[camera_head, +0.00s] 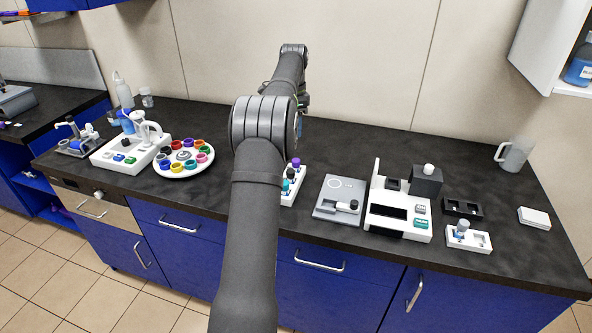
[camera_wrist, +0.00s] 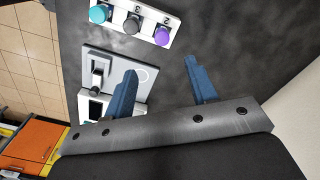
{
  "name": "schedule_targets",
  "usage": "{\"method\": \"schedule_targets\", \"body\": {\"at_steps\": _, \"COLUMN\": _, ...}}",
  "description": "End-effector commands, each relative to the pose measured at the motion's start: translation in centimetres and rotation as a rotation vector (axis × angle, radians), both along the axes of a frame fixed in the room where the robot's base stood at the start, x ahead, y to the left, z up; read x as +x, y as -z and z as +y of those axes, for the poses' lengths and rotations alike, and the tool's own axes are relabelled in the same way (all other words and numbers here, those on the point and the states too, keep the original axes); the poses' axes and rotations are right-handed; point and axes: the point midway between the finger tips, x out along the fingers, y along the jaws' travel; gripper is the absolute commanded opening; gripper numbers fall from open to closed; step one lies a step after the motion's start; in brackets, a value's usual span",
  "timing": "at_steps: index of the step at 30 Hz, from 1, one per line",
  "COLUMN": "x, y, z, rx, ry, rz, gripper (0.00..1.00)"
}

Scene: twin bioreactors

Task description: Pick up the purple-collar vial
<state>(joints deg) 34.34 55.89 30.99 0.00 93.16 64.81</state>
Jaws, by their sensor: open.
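The purple-collar vial (camera_wrist: 162,35) stands at one end of a white rack (camera_wrist: 147,22) in the wrist view, beside the numeral 2. A dark-capped vial (camera_wrist: 131,25) and a teal one (camera_wrist: 100,13) share the rack. In the head view the purple vial (camera_head: 296,162) shows just right of my arm, which hides part of the rack. My gripper (camera_wrist: 160,65) is open and empty, its two blue fingers apart. In the wrist view the purple vial appears beyond the fingertips, not between them. The gripper is largely hidden in the head view.
Right of the rack lie a grey flat device (camera_head: 331,208) and a white instrument (camera_head: 378,225). A round carousel of coloured rings (camera_head: 184,174) stands left of my arm. A small white vial holder (camera_head: 480,243) and a jug (camera_head: 514,155) are at the right.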

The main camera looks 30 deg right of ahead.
Motion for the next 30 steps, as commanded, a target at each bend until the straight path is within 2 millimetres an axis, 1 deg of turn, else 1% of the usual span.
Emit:
{"method": "schedule_targets", "body": {"at_steps": 1, "x": -0.1, "y": 1.2, "z": 0.1, "rx": 0.003, "ry": 0.000, "rz": 0.005, "gripper": 0.52}}
{"method": "schedule_targets", "body": {"at_steps": 3, "x": -0.1, "y": 2.8, "z": 0.1, "rx": 0.003, "ry": -0.001, "rz": 0.004, "gripper": 0.52}}
{"method": "schedule_targets", "body": {"at_steps": 9, "x": -0.1, "y": 7.0, "z": 0.0, "rx": 0.001, "ry": -0.002, "rz": 0.003, "gripper": 0.52}}
{"method": "schedule_targets", "body": {"at_steps": 12, "x": 0.0, "y": 8.7, "z": 0.0, "rx": 0.001, "ry": -0.002, "rz": 0.002, "gripper": 0.52}}
{"method": "schedule_targets", "body": {"at_steps": 15, "x": 0.0, "y": 9.7, "z": 0.0, "rx": 0.000, "ry": -0.002, "rz": 0.001, "gripper": 0.52}}
{"method": "schedule_targets", "body": {"at_steps": 22, "x": 0.0, "y": 10.9, "z": -0.1, "rx": 0.000, "ry": -0.002, "rz": 0.001, "gripper": 0.52}}
{"method": "schedule_targets", "body": {"at_steps": 30, "x": 0.1, "y": 14.8, "z": -0.5, "rx": 0.001, "ry": -0.003, "rz": 0.001, "gripper": 0.52}}
